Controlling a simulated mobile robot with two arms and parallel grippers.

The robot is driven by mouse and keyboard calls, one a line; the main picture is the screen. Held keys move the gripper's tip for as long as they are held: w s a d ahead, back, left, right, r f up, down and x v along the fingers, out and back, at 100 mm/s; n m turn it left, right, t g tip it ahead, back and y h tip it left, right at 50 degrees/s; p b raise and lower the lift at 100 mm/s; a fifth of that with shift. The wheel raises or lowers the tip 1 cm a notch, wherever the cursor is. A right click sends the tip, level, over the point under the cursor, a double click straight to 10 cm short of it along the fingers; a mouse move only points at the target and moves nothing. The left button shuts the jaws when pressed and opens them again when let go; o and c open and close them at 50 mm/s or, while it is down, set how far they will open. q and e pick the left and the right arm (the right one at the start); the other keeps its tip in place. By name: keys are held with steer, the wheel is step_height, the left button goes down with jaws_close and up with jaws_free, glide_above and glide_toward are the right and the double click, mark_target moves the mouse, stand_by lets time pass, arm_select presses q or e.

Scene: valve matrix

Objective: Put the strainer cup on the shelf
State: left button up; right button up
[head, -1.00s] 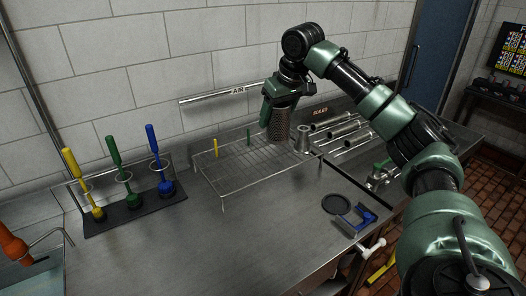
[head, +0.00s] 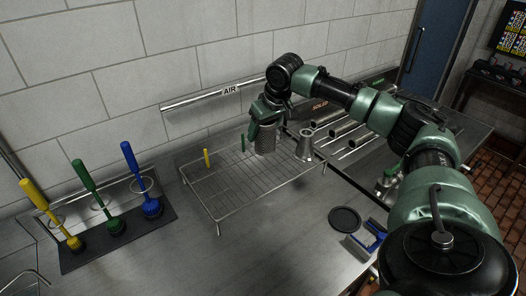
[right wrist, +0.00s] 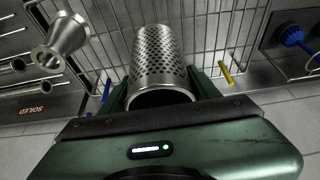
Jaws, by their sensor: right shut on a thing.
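The strainer cup (head: 265,142) is a perforated metal cylinder. My right gripper (head: 262,128) is shut on it from above, at the right part of the wire rack shelf (head: 215,190). In the right wrist view the cup (right wrist: 160,60) sits between the two fingers, its open rim toward the camera and its far end close to the rack wires. I cannot tell whether it touches the wires. My left gripper is not in view.
A flared metal fitting (head: 305,145) stands just right of the cup. Several brushes stand at left. A black disc (head: 344,219) and blue bracket (head: 372,237) lie at front right.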

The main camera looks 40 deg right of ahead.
mark_target(262, 143)
steer(key=f, duration=0.4)
steer(key=shift+w+f+p, duration=0.2)
steer(key=shift+f+p, duration=0.2)
steer(key=shift+f, duration=0.2)
step_height(262, 143, down, 3)
steer(key=shift+f+p, duration=0.2)
steer(key=shift+p, duration=0.35)
steer(key=shift+f, duration=0.5)
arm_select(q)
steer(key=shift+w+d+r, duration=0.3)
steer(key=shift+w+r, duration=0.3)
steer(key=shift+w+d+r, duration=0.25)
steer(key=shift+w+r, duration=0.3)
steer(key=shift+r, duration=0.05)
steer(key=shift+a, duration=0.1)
arm_select(e)
steer(key=o, duration=1.5)
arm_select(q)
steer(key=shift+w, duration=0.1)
